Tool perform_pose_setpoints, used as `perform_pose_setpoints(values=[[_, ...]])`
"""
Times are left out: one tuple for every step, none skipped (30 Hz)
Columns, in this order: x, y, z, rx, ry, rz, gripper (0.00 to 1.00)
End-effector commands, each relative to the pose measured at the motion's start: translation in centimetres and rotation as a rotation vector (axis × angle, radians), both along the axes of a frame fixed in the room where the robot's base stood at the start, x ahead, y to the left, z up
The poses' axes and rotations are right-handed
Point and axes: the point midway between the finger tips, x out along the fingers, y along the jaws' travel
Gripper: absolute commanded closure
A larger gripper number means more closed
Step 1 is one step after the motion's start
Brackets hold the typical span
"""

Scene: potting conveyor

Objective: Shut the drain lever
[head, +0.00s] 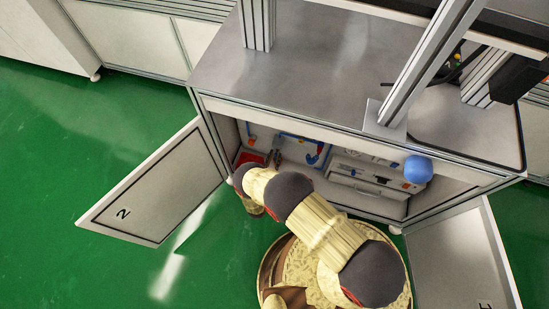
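A blue lever-like part (314,157) shows inside the open cabinet, on the back wall beside white and blue fittings. It is small, and I cannot tell its exact position or surely that it is the drain lever. My arm reaches from the lower right into the cabinet's left opening. What looks like my gripper (278,158) is a small dark shape just left of the blue part, apart from it in the picture. Its fingers are too small and partly hidden by my arm, so their opening does not show.
The left cabinet door (155,190), marked 2, and the right door (462,262) stand open. A red tray-like thing (250,157) and a white drawer unit (368,190) are inside. Green floor (60,130) is clear at left.

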Motion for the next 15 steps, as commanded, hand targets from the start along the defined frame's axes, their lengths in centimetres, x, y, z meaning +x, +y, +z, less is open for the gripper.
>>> perform_pose_setpoints(values=[[-0.01,0.01,0.0,0.0,0.0,0.0,0.83],[-0.01,0.0,0.0,0.0,0.0,0.0,0.85],[-0.01,0.0,0.0,0.0,0.0,0.0,0.87],[-0.01,0.0,0.0,0.0,0.0,0.0,0.89],[-0.01,0.01,0.0,0.0,0.0,0.0,0.91],[-0.01,0.01,0.0,0.0,0.0,0.0,0.93],[-0.01,0.01,0.0,0.0,0.0,0.0,0.94],[-0.01,0.01,0.0,0.0,0.0,0.0,0.96],[-0.01,0.01,0.0,0.0,0.0,0.0,0.98],[-0.01,0.01,0.0,0.0,0.0,0.0,1.0],[-0.01,0.0,-0.01,0.0,0.0,0.0,1.0],[-0.01,0.0,-0.01,0.0,0.0,0.0,1.0],[-0.01,0.0,-0.01,0.0,0.0,0.0,1.0],[-0.01,0.0,-0.01,0.0,0.0,0.0,1.0],[-0.01,0.0,-0.01,0.0,0.0,0.0,1.0]])
